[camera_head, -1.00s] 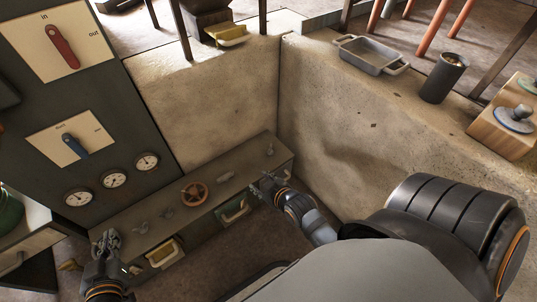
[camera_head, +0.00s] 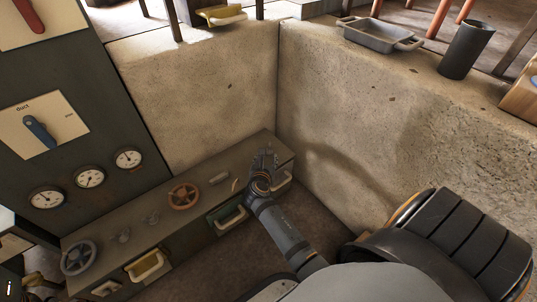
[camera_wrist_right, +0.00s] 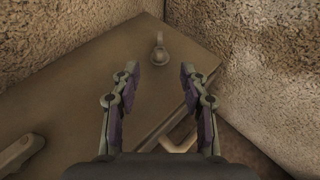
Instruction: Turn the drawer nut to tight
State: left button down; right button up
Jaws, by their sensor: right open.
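A small metal fitting with a rounded head and a short arm (camera_wrist_right: 158,48) stands on the bench top near its far corner; it looks like the drawer nut. In the right wrist view it lies ahead of my right gripper (camera_wrist_right: 165,85), between the lines of the fingers and apart from them. The gripper is open and empty. In the head view my right gripper (camera_head: 265,158) is over the right end of the long bench (camera_head: 152,203) and hides the fitting. A drawer handle (camera_wrist_right: 181,141) shows below the right finger. My left gripper is not in view.
Along the bench top are a red handwheel (camera_head: 184,196), a blue-grey handwheel (camera_head: 79,257) and small fittings. Drawer handles (camera_head: 146,265) stick out in front. Concrete walls (camera_head: 345,120) close in behind and right of the bench end. A gauge panel (camera_head: 85,115) stands left.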

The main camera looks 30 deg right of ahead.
aim_at(268, 152)
jog(key=b+x, duration=0.1)
jog(key=x, duration=0.1)
jog(key=b+x, duration=0.1)
jog(key=x, duration=0.1)
jog(key=b+x, duration=0.1)
jog(key=x, duration=0.1)
jog(key=shift+w+d+f, duration=0.1)
jog(key=shift+w+f, duration=0.05)
jog(key=shift+f, duration=0.25)
jog(key=shift+w+d+b, duration=0.25)
jog(key=shift+w+b, duration=0.05)
grip_shut()
